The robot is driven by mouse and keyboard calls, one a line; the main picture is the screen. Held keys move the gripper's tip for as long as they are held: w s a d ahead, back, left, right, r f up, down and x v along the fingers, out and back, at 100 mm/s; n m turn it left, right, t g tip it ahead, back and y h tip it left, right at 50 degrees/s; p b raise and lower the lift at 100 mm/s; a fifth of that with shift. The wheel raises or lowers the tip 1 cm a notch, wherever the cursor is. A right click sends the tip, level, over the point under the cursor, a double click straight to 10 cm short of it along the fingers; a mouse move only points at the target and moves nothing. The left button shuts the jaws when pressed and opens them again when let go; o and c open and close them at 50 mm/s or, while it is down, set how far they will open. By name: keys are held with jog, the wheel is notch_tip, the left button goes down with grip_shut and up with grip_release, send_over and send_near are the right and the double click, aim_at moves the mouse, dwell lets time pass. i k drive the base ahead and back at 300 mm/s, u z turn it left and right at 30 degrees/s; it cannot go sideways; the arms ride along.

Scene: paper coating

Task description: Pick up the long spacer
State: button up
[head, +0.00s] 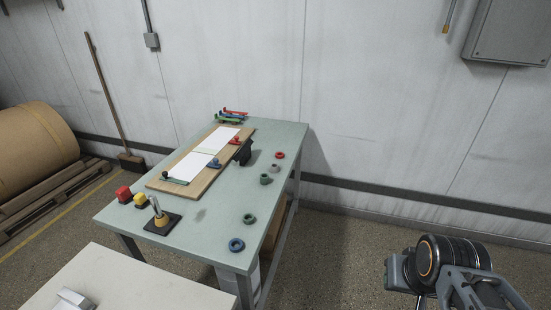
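I cannot tell for certain which thing is the long spacer. Part of my arm shows at the lower right, over the floor and well apart from the table. My gripper's fingertips are not visible.
A wooden board (208,180) with white sheets and coloured-handled tools lies on the table. A pale tabletop (120,284) is nearer. Floor at right is clear.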

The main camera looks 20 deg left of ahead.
aim_at(265, 179)
jog(key=i, duration=3.65)
jog(key=u, duration=4.5)
